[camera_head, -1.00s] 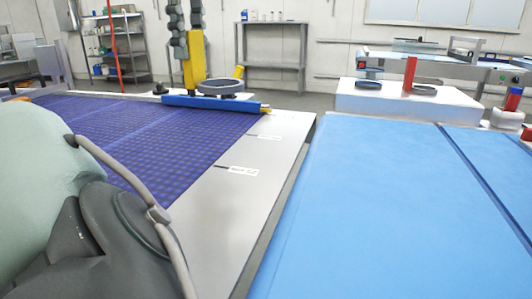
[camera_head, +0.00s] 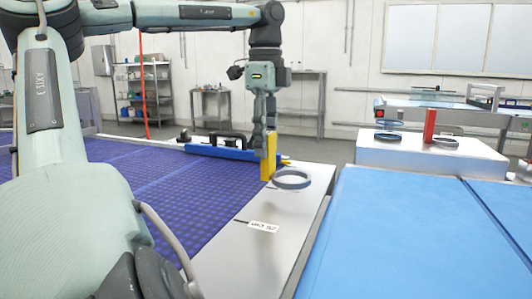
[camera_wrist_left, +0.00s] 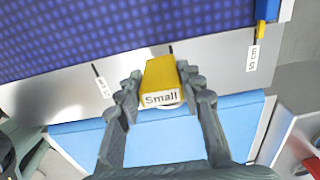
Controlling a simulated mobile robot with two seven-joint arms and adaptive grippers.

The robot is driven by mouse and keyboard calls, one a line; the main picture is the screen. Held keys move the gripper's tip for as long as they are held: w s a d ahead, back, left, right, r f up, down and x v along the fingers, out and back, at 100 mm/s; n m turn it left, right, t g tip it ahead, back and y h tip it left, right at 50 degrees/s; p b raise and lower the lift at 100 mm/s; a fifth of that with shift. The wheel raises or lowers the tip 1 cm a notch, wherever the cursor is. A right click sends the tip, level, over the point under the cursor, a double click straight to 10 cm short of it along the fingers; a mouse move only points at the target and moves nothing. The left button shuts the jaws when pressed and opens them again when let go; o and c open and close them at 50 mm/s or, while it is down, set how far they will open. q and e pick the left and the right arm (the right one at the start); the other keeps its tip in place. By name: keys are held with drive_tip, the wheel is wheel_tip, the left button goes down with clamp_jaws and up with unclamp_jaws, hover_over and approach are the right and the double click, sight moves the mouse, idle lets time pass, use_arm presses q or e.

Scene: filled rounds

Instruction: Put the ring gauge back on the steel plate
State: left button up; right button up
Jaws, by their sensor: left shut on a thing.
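My left gripper (camera_head: 265,140) is shut on the yellow handle (camera_head: 268,158) of the ring gauge. The gauge's grey ring (camera_head: 291,179) shows beside the handle, in front of the far part of the steel plate (camera_head: 235,265); I cannot tell whether it touches. In the left wrist view, the handle (camera_wrist_left: 160,76), marked "Small", sits between the fingertips (camera_wrist_left: 160,84). Only a little of the ring shows beneath it there. The plate (camera_wrist_left: 60,100) runs behind it, with dark marks and small labels. My right gripper is not in view.
A blue bar (camera_head: 222,153) lies at the far edge of the dark blue checked surface (camera_head: 170,185). A light blue surface (camera_head: 400,230) is to the right. Beyond it, a white block (camera_head: 400,155) carries a red upright piece (camera_head: 430,125) and grey rings.

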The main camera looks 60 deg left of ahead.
use_arm(q)
wheel_tip(320, 180, down, 3)
drive_tip(key=shift+r, duration=0.15)
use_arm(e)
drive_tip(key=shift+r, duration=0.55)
use_arm(q)
drive_tip(key=shift+f, duration=0.2)
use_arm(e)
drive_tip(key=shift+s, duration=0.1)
use_arm(q)
drive_tip(key=o, duration=1.3)
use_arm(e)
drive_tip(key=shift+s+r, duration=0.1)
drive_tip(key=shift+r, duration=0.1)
use_arm(q)
drive_tip(key=shift+r, duration=0.1)
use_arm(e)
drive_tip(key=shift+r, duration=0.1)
use_arm(q)
wheel_tip(320, 180, up, 11)
drive_tip(key=shift+r+p, duration=0.2)
drive_tip(key=shift+p, duration=0.45)
drive_tip(key=shift+r, duration=0.35)
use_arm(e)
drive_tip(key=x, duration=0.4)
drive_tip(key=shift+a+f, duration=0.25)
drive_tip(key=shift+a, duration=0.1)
